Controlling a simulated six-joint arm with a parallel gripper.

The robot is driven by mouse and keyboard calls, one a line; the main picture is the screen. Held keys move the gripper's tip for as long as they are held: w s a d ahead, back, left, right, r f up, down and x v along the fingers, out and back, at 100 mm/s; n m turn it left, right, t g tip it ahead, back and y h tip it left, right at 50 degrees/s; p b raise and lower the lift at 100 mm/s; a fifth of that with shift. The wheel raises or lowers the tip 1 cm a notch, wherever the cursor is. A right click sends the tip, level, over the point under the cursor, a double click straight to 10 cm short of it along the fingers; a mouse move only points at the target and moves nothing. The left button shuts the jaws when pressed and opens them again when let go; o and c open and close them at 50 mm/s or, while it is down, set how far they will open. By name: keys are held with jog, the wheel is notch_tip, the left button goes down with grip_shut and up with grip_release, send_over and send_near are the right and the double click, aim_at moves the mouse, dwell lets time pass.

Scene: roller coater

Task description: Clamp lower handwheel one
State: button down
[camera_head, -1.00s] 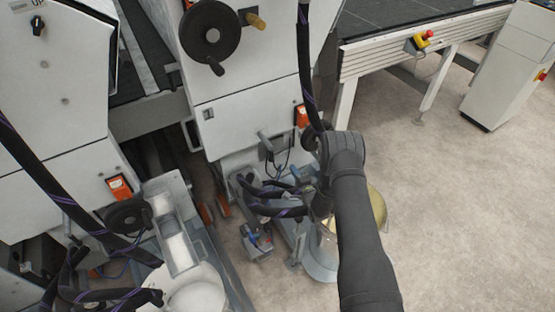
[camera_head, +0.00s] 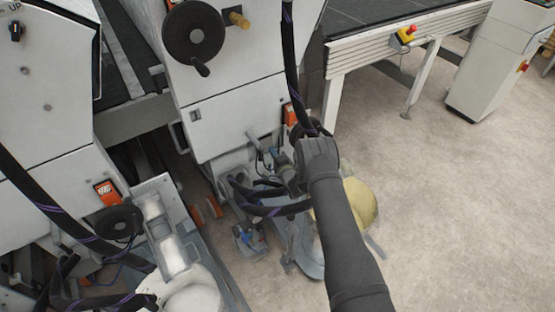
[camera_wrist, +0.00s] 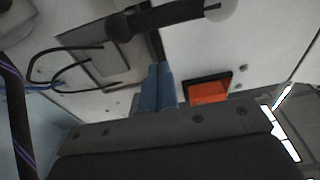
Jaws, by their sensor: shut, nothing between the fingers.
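A dark lower handwheel (camera_head: 294,132) shows on the middle machine, below the orange switch, partly hidden by a black hose and my forearm. Another black lower handwheel (camera_head: 120,222) is on the left machine; I cannot tell which one is number one. My gripper reaches down beside the middle machine, left of my forearm, and is mostly hidden in the head view. In the wrist view its blue fingers (camera_wrist: 157,88) are together with nothing between them. They point toward the white machine face. No handwheel is clearly recognisable there, and I see no contact.
Black hoses (camera_head: 265,208) and a yellow rounded container (camera_head: 359,203) crowd the arm. A large upper handwheel (camera_head: 193,32) is higher up. Open floor lies right.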

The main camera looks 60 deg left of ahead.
aim_at(262, 158)
jog(key=shift+s+d, duration=0.25)
jog(key=shift+s, duration=0.7)
jog(key=shift+s+d, duration=0.2)
jog(key=shift+s, duration=0.7)
jog(key=shift+s+f+m, duration=0.2)
jog(key=shift+s+m, duration=0.15)
jog(key=shift+m, duration=0.35)
jog(key=shift+s+m, duration=0.5)
jog(key=shift+m, duration=0.3)
jog(key=s+r+m, duration=0.3)
jog(key=s+m, duration=0.1)
jog(key=s, duration=0.1)
jog(key=shift+s+g+h, duration=0.3)
jog(key=shift+g+h, duration=0.1)
jog(key=shift+s+r, duration=0.15)
jog(key=shift+r, duration=0.15)
jog(key=shift+f, duration=0.1)
